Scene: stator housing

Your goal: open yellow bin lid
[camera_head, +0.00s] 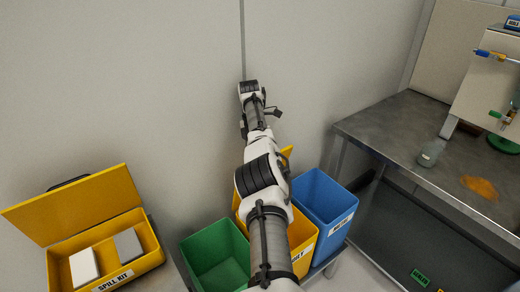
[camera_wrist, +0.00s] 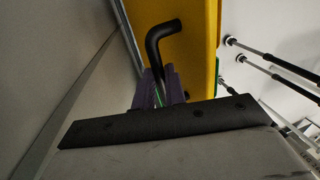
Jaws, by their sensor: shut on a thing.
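The yellow bin (camera_head: 303,237) stands between the green and blue bins in the head view, largely hidden behind my arm. A yellow edge (camera_head: 287,153) shows above its back, apparently part of its lid. In the wrist view the yellow lid panel (camera_wrist: 195,45) fills the upper middle, with a bent black handle (camera_wrist: 160,36) on it. My gripper (camera_wrist: 158,88) has purple fingers shut on the lower part of that handle. The exact grip and the lid's angle are hard to tell. The gripper's fingers cannot be made out in the head view.
A green open bin (camera_head: 217,260) and a blue open bin (camera_head: 322,205) flank the yellow one. An open yellow spill kit (camera_head: 150,258) stands at left. The wall is close behind.

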